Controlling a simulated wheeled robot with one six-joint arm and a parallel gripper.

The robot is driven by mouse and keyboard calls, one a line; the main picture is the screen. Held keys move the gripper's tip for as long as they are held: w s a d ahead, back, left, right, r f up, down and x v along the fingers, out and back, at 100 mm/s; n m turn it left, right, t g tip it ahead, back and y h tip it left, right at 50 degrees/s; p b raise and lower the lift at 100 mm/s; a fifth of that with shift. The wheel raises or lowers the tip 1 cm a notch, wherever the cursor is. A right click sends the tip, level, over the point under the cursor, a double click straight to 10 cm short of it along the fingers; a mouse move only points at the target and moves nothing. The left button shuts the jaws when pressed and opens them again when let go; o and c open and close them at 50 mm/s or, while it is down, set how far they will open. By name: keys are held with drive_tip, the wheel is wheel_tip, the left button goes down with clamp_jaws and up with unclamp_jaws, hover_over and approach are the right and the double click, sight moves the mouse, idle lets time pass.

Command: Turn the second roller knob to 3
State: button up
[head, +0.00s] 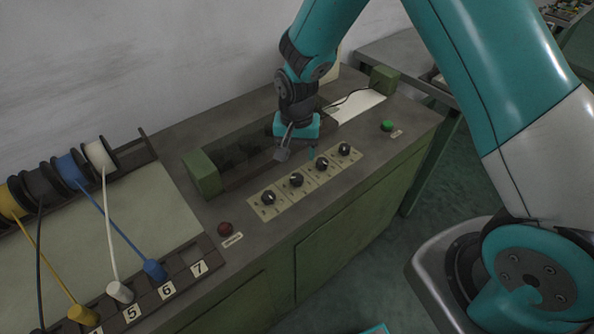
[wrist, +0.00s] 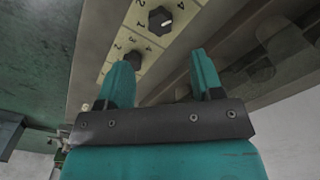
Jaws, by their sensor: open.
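A row of several black roller knobs on cream number plates runs along the machine top. From the left in the head view are the first knob (head: 268,198), second knob (head: 296,180), third knob (head: 322,164) and fourth knob (head: 344,149). My gripper (head: 298,155) is open and empty, pointing down just behind the middle of the row. In the wrist view its two fingers (wrist: 162,70) are spread. The dial settings are too small to read surely.
A red button (head: 225,229) lies left of the row and a green button (head: 387,126) right. Behind the knobs is a recessed trough between green blocks (head: 203,174). Cable spools (head: 98,154) and numbered plugs stand at the left.

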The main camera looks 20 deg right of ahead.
sight(297, 177)
wheel_tip(297, 177, down, 9)
drive_tip(key=shift+r+p, duration=0.1)
drive_tip(key=shift+p, duration=0.7)
drive_tip(key=c, duration=0.9)
